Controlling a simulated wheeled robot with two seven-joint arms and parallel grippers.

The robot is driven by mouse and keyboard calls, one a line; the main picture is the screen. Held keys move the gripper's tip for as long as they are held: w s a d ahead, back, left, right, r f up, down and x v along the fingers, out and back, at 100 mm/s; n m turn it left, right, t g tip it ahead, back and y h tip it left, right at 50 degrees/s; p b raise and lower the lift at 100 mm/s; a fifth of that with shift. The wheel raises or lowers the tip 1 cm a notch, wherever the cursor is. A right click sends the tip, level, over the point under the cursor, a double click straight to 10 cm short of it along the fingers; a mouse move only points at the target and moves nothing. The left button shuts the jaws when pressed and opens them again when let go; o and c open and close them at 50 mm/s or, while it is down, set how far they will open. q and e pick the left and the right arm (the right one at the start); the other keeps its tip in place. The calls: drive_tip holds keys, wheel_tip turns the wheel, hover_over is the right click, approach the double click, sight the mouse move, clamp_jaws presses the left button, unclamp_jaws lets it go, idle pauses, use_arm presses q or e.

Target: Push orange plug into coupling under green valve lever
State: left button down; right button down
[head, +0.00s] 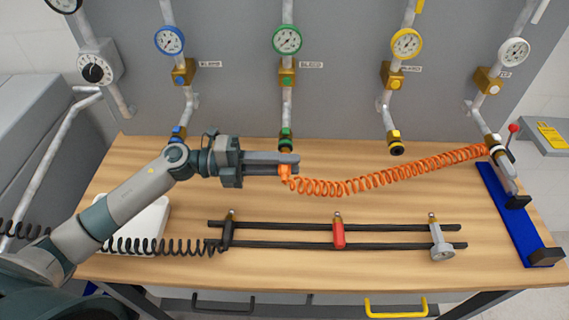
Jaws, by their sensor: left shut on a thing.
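My left gripper (288,163) reaches in from the left and is shut on the orange plug (285,172) at the end of the orange coiled hose (390,177). The plug is mostly hidden by the jaws; its lower part shows. The coupling (285,149) under the green valve lever (286,133) is just above the fingertips. The jaws partly overlap the space in front of it, and I cannot tell whether the plug touches the coupling. The pipe above carries a green-rimmed gauge (287,40). My right gripper is not in view.
Couplings with blue (178,134) and yellow (394,136) fittings stand to either side. A black rack (300,228) with several tools lies in front on the wooden table (290,270). A blue rail (515,218) is at the right, where the hose's other end is fixed.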

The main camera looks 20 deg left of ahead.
use_arm(q)
drive_tip(key=shift+w+a+r, duration=0.1)
drive_tip(key=shift+w, duration=0.25)
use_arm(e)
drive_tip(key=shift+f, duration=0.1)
use_arm(q)
drive_tip(key=c, duration=1.5)
unclamp_jaws()
drive_tip(key=shift+c, duration=0.2)
drive_tip(key=shift+a, duration=0.1)
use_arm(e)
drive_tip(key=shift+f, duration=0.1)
